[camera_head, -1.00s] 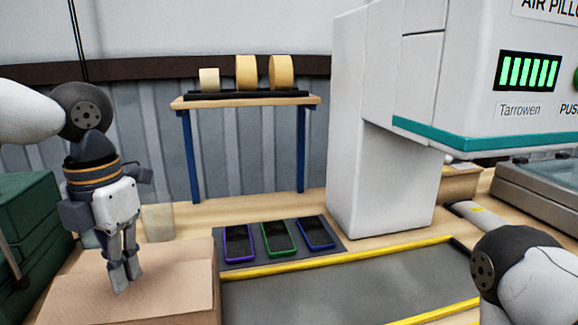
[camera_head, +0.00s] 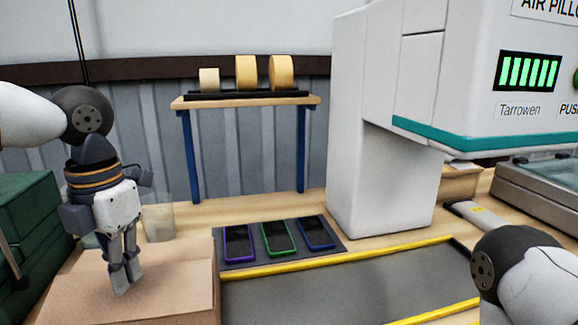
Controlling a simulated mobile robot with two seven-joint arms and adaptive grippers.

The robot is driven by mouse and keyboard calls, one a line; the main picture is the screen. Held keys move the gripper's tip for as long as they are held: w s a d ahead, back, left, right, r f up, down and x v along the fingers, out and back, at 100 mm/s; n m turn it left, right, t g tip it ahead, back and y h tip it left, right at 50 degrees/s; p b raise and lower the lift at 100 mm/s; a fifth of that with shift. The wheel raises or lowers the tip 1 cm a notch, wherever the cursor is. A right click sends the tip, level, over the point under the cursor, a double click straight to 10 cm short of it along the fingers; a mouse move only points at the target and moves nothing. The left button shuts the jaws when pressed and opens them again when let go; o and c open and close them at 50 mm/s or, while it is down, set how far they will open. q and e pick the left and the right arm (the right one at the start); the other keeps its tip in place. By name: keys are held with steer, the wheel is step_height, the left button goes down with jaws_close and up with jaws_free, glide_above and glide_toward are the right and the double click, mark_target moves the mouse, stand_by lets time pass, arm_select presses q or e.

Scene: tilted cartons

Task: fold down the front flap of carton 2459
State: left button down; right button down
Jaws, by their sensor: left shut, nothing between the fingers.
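A brown cardboard carton (camera_head: 180,285) stands at the lower left, partly cut off by the bottom edge. A flat cardboard panel shows on its top. No number is readable on it, so I cannot tell if it is carton 2459. My left gripper (camera_head: 122,288) points down at the carton's top with its fingers together and empty. Its fingertips are at or just over the cardboard; I cannot tell if they touch. Of my right arm only a link shows at the lower right; its gripper is out of view.
Three phones (camera_head: 276,238) lie on a dark mat right of the carton. A grey conveyor (camera_head: 350,287) with yellow edges runs beside it. A large white machine (camera_head: 385,150) stands behind. A rack (camera_head: 245,101) holds tape rolls. A green box (camera_head: 30,215) is at far left.

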arm_select(q)
steer(key=shift+f, duration=1.25)
steer(key=shift+r, duration=3.5)
